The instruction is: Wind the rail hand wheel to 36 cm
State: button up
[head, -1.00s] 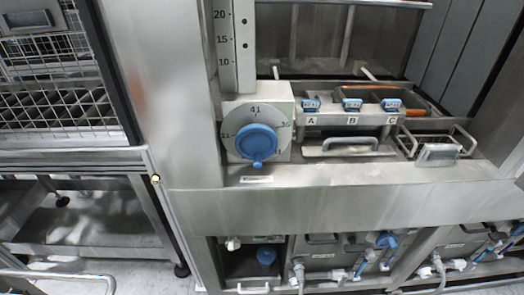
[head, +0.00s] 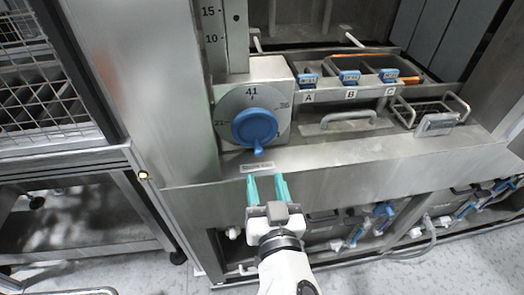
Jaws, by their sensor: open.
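The blue rail hand wheel (head: 255,126) sits on a round grey dial (head: 233,104) on the front of a metal box. Its small crank knob (head: 258,152) is at the bottom of the wheel. The dial shows 41 at its top and other numbers at left and right, too small to read surely. My gripper (head: 267,185) is open and empty, with two teal fingers pointing up toward the wheel. It is below the wheel and apart from it, in front of the ledge with a small label (head: 257,167).
A vertical scale (head: 224,38) rises above the box. Blue-tagged levers marked A, B and C (head: 349,77) and a metal handle (head: 348,119) stand to the right. A wire rack (head: 437,110) is farther right. Pipes and valves (head: 370,223) sit below the ledge.

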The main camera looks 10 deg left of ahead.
aim_at(260, 153)
jog(key=p+x, duration=0.1)
jog(key=x, duration=0.7)
jog(key=shift+w+a, duration=0.1)
jog(key=shift+w, duration=0.2)
grip_shut()
